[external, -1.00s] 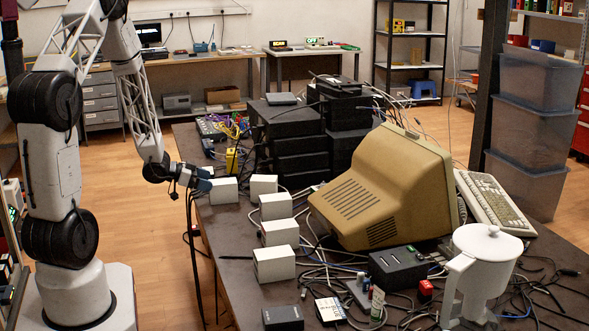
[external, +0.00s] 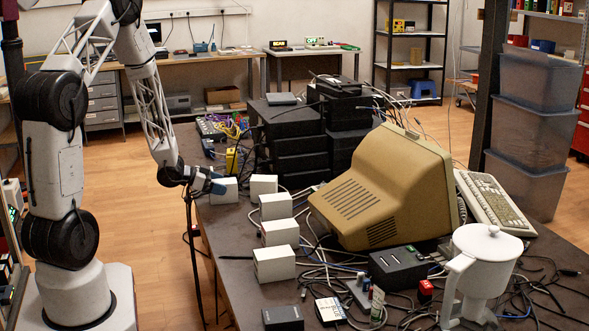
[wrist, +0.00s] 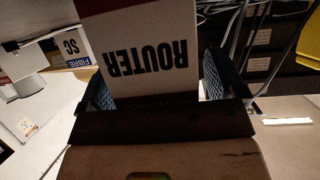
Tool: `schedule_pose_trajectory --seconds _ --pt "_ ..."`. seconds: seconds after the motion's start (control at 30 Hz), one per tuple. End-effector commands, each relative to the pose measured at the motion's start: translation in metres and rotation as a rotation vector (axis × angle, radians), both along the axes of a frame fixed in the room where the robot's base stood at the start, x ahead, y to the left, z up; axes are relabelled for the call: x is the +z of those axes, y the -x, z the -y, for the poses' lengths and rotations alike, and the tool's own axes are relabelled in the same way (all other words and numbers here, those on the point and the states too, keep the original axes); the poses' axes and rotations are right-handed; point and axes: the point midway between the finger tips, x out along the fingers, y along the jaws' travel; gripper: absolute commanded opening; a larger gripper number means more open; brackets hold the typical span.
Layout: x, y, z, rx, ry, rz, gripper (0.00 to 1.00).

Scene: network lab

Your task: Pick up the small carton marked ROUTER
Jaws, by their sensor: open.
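The small ROUTER carton (wrist: 150,52) fills the upper middle of the wrist view, its label upside down. It appears to be the white carton (external: 226,194) at the table's left edge in the external view. My gripper (wrist: 160,80) is open, with one blue-padded finger on each side of the carton in the wrist view. Whether the pads touch it, I cannot tell. In the external view my gripper (external: 213,184) is at the carton and partly covers it.
Other white cartons (external: 264,187) stand close by in a row toward the front. A carton marked FIBRE SC (wrist: 74,50) shows left in the wrist view. A beige monitor (external: 385,190), black boxes (external: 300,145) and loose cables crowd the table (external: 228,250) to the right.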

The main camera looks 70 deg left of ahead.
Motion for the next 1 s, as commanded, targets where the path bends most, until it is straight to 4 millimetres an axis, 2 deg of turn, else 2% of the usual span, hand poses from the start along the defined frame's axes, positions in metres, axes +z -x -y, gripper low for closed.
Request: schedule_pose_trajectory --seconds 0.57,0.9,1.0 --pt "-0.0004 -0.0009 0.0002 0.000 0.000 0.000 0.89" --pt "-0.0004 -0.0008 0.0002 0.000 0.000 0.000 0.39" --pt "-0.0003 -0.0009 0.0001 0.000 -0.001 0.000 0.27"
